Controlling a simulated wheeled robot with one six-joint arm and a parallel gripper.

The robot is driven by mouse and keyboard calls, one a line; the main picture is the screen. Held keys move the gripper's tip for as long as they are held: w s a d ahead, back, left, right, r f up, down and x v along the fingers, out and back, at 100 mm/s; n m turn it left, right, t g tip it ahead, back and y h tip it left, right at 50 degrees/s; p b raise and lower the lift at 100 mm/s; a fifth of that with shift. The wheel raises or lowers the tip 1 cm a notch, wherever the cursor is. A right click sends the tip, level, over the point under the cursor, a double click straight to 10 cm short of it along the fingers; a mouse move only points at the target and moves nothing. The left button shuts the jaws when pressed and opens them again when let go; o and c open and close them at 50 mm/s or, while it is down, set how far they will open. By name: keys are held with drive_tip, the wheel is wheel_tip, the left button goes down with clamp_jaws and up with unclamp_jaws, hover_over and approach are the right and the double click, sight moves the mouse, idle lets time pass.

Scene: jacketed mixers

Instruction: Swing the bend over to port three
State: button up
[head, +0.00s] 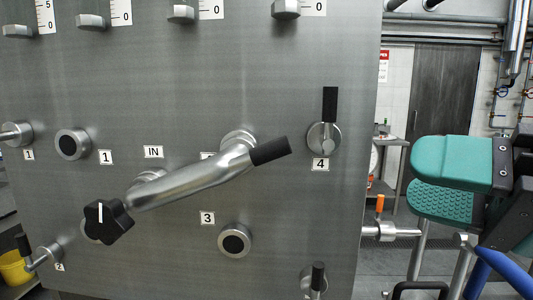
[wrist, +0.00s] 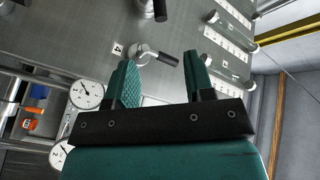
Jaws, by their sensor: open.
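The bend (head: 195,183) is a grey metal pipe on the steel panel, with its right end at an upper port and its left end near the flange under the IN label (head: 153,152). A black grip (head: 270,150) sticks out at its right end. Port three (head: 235,240), below the bend, is a round fitting with a dark centre, beside the label 3 (head: 207,218). The label behind the bend is mostly hidden. My gripper (head: 412,182) is open and empty, right of the panel and apart from the bend. In the wrist view its jaws (wrist: 158,62) point towards the panel.
A valve (head: 323,138) with an upright black lever is above label 4, between the bend and my gripper. A black star knob (head: 108,222) stands out at lower left. Another black-handled valve (head: 317,280) is at bottom right. Gauges (wrist: 87,94) show in the wrist view.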

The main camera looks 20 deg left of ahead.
sight(281, 155)
drive_tip(key=p+x, duration=0.8)
drive_tip(key=x, duration=0.8)
drive_tip(key=shift+r, duration=0.15)
drive_tip(key=shift+w+a+p, duration=0.1)
drive_tip(key=shift+a+p, duration=0.25)
drive_tip(key=shift+a, duration=0.2)
clamp_jaws()
